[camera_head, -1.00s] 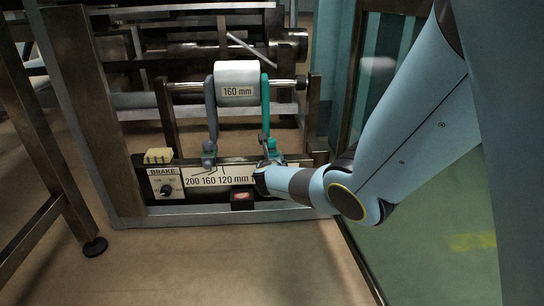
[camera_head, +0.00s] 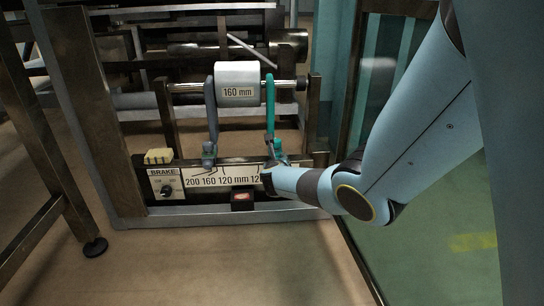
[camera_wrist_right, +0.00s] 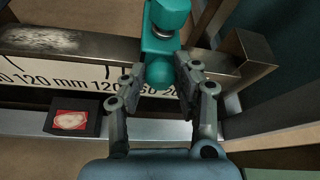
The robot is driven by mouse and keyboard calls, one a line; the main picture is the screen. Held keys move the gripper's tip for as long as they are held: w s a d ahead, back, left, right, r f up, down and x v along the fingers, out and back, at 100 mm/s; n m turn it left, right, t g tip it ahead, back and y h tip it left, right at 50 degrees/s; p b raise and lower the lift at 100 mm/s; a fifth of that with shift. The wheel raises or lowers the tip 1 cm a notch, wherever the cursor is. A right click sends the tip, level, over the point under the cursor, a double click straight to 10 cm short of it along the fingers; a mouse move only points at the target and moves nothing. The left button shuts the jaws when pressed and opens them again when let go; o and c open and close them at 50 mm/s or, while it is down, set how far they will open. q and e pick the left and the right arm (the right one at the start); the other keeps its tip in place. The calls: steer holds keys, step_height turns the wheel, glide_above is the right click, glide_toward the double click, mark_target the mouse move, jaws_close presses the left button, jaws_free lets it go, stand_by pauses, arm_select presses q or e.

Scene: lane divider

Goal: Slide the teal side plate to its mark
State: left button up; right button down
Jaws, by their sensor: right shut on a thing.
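The teal side plate (camera_head: 270,108) stands upright on the rail, right of the white roll labelled 160 mm (camera_head: 238,92), with a narrow gap between them. Its teal foot (camera_wrist_right: 160,65) shows in the right wrist view. My right gripper (camera_wrist_right: 159,88) is shut on the foot, one finger on each side. The printed scale (camera_head: 217,181) runs along the rail front. My left gripper is not in view.
A grey-blue side plate (camera_head: 210,112) stands left of the roll. A brake panel (camera_head: 165,183) with a knob is at the rail's left end. A red button box (camera_head: 242,199) sits below the scale. A glass panel (camera_head: 420,190) stands at the right.

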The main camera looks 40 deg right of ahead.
steer(key=s+d, duration=0.4)
steer(key=d, duration=0.1)
steer(key=shift+s+d, duration=0.2)
steer(key=shift+s, duration=0.15)
steer(key=c, duration=0.9)
jaws_free()
steer(key=v, duration=0.8)
steer(key=shift+a+f, duration=0.15)
steer(key=shift+a, duration=0.05)
steer(key=shift+w, duration=0.1)
